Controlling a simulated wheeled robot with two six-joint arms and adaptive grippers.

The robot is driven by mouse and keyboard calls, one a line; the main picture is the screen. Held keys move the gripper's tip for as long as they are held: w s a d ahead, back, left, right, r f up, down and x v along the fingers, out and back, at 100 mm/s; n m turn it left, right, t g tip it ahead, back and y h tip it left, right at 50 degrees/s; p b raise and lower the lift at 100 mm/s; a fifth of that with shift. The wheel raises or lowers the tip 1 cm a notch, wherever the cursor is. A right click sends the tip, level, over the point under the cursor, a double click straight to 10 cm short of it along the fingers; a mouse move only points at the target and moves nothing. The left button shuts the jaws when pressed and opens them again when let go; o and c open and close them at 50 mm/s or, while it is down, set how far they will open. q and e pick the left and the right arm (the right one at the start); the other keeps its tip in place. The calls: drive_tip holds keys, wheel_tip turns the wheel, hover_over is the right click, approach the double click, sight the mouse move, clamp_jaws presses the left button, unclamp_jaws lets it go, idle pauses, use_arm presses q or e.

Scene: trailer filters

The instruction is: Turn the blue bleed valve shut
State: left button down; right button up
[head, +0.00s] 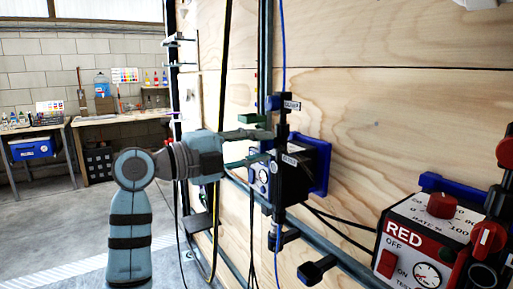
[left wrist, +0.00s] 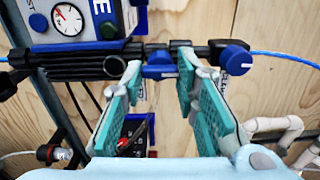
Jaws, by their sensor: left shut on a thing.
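The blue bleed valve (left wrist: 158,71) shows in the left wrist view as a small blue handle on the black pipe assembly, between my fingertips. My left gripper (left wrist: 158,60) is shut on it, one finger on each side. In the head view my left gripper (head: 268,146) reaches in from the left to the black upright assembly, and its fingers hide the valve. Another blue knob (left wrist: 235,58) sits to the right along the same line, beside a white label. It shows in the head view (head: 270,102) above my fingers. My right gripper is in neither view.
A blue-marked box with a gauge (left wrist: 68,19) is beside the valve line. A red-labelled control box (head: 412,240) with a red knob stands at the lower right. Dark cables hang near the plywood wall (head: 385,110). Open floor (head: 50,225) lies at the left.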

use_arm(q)
drive_tip(key=c, duration=1.2)
unclamp_jaws()
drive_tip(key=shift+c, duration=0.2)
drive_tip(key=shift+a, duration=0.1)
drive_tip(key=v, duration=1.1)
drive_tip(key=shift+s+a, duration=0.25)
drive_tip(key=shift+a, duration=0.05)
